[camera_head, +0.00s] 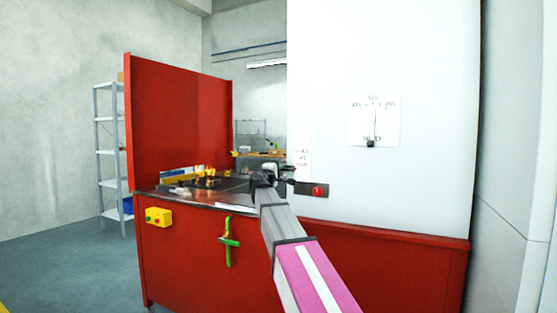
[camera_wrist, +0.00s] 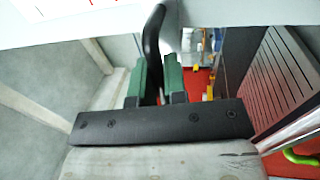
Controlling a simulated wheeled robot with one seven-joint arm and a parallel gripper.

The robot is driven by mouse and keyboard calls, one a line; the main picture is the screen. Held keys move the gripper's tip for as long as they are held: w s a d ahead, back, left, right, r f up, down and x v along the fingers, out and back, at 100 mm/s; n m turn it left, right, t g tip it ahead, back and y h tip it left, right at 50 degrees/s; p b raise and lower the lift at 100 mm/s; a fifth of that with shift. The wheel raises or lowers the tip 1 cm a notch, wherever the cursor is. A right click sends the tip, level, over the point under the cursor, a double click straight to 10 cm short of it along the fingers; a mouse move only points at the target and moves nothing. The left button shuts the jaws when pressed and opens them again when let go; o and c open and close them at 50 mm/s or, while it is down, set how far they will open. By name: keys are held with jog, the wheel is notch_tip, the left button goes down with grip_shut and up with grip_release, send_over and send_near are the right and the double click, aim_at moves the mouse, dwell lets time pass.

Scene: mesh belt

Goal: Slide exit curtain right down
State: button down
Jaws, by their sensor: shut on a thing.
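My gripper (camera_head: 268,179) is at the left edge of the white panel (camera_head: 420,195), just above the red machine's bed. In the wrist view, the green fingers of my gripper (camera_wrist: 155,72) are shut on a dark curved handle (camera_wrist: 153,35), which stands up between them. The handle's lower end is hidden by the fingers. I cannot tell for sure which part is the exit curtain; the handle seems to hang at the opening beside the white panel.
A red button (camera_head: 318,191) on a dark plate is close to the right of my gripper. A red upright panel (camera_head: 175,125) stands at the left. A yellow box (camera_head: 158,217) and green lever (camera_head: 228,241) are on the red front. Open floor (camera_head: 75,265) lies left.

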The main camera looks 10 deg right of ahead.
jog(key=shift+f, duration=1.4)
jog(key=shift+s, duration=0.1)
jog(key=c, duration=1.2)
grip_release()
jog(key=shift+f, duration=0.1)
jog(key=v, duration=1)
jog(key=shift+s+a, duration=0.25)
